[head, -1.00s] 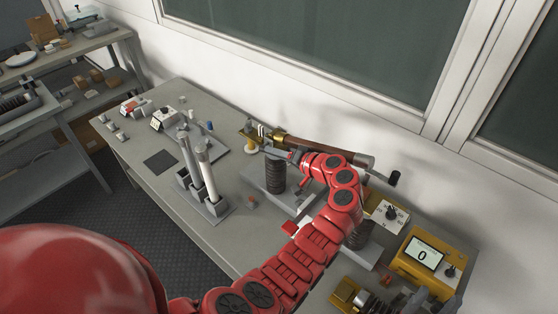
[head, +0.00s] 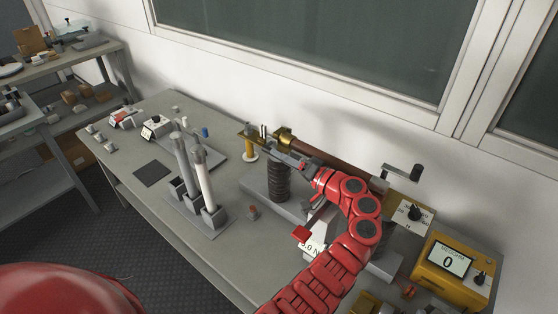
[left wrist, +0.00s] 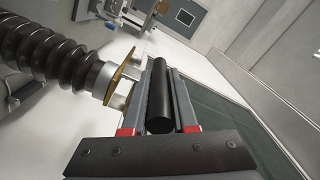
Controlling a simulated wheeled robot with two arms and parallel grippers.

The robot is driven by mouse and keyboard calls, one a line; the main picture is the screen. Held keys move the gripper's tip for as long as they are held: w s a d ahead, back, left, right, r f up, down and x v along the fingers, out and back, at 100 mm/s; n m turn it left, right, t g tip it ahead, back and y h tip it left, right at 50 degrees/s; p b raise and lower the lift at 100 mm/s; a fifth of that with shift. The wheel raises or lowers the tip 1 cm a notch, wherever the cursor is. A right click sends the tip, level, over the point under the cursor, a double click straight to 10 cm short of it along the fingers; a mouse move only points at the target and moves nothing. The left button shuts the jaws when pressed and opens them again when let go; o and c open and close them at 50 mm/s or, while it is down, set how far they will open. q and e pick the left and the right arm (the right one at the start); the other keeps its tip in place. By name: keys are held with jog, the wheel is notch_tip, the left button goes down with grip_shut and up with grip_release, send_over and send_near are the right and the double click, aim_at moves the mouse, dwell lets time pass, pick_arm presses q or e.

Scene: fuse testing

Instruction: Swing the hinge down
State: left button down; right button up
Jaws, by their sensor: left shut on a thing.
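A brown tube (head: 330,160) with a brass fitting (head: 285,138) at its left end slopes down to the right above the bench. A dark ribbed insulator (head: 279,183) stands below the brass end; it also shows in the left wrist view (left wrist: 45,50). My left gripper (head: 295,160) is beside the insulator's top, below the tube. In the left wrist view, its fingers (left wrist: 158,110) are shut around a black cylindrical bar (left wrist: 160,95). The arm hides part of the hardware behind it. My right gripper is not in view.
A yellow meter (head: 455,265) reading 0 sits at the right, near a knobbed panel (head: 408,212) and a crank (head: 416,173). Bare bench (head: 225,240) lies in front. A window wall rises behind.

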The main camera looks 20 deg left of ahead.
pick_arm(q)
jog(key=shift+f, duration=0.15)
jog(key=c, duration=0.7)
grip_release()
